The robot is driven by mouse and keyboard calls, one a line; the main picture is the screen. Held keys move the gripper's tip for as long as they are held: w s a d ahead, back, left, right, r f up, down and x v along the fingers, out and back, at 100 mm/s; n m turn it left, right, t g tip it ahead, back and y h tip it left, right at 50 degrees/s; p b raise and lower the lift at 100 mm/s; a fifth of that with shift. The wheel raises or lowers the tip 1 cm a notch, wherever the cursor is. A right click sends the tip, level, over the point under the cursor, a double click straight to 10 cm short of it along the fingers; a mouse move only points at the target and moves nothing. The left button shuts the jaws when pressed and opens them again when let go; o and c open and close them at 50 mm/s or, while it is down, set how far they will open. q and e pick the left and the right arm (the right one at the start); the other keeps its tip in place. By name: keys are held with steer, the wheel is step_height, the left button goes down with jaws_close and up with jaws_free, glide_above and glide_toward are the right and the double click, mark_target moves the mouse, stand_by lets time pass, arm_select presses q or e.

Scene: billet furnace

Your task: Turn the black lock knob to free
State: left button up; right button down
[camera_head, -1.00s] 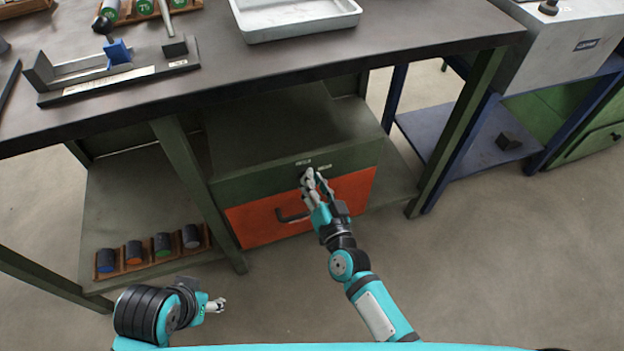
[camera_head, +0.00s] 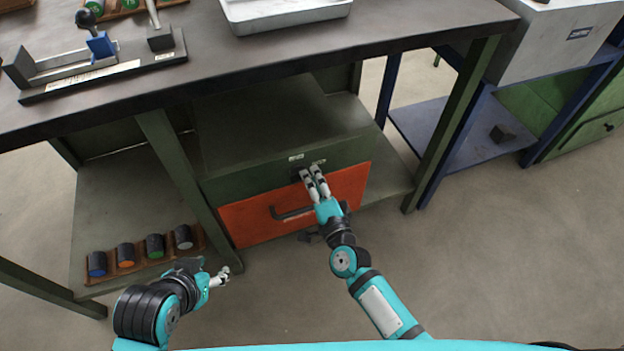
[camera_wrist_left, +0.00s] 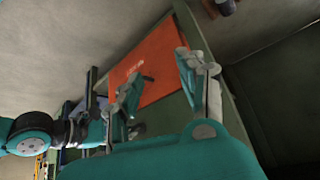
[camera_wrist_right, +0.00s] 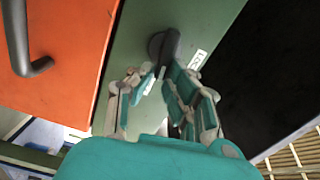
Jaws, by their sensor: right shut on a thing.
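The black lock knob (camera_wrist_right: 165,48) sits on the green strip above the orange drawer front (camera_head: 245,220). In the right wrist view its lever end lies between my right fingertips. My right gripper (camera_head: 313,172) is shut on the knob; its fingers (camera_wrist_right: 162,82) also show in the right wrist view. In the head view the fingers mostly hide the knob. My left gripper (camera_head: 224,277) is empty, low in front of the bench; its fingers stand apart in the left wrist view (camera_wrist_left: 158,72).
The drawer's dark handle (camera_head: 292,213) is below the knob. A white label (camera_wrist_right: 198,60) is beside the knob. A rack (camera_head: 130,264) with several coloured-end cylinders is on the lower shelf. The bench top (camera_head: 200,85) overhangs the drawer unit. Open floor lies in front.

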arm_select(q)
steer(key=shift+w+d+r+t+b, duration=0.15)
steer(key=shift+w+r+t, duration=0.15)
steer(key=shift+w, duration=0.2)
steer(key=shift+w+d+r+t+b, duration=0.1)
steer(key=shift+w+d+r+t, duration=0.15)
steer(key=shift+w, duration=0.3)
steer(key=shift+w+d+r+t+b, duration=0.1)
steer(key=shift+w+r+t, duration=0.1)
steer(key=shift+w+t, duration=0.25)
arm_select(e)
steer(key=shift+f+m, duration=0.3)
steer(key=shift+m, duration=0.7)
steer(key=c, duration=1.3)
jaws_free()
steer(key=v, duration=1.2)
steer(key=shift+r, duration=0.1)
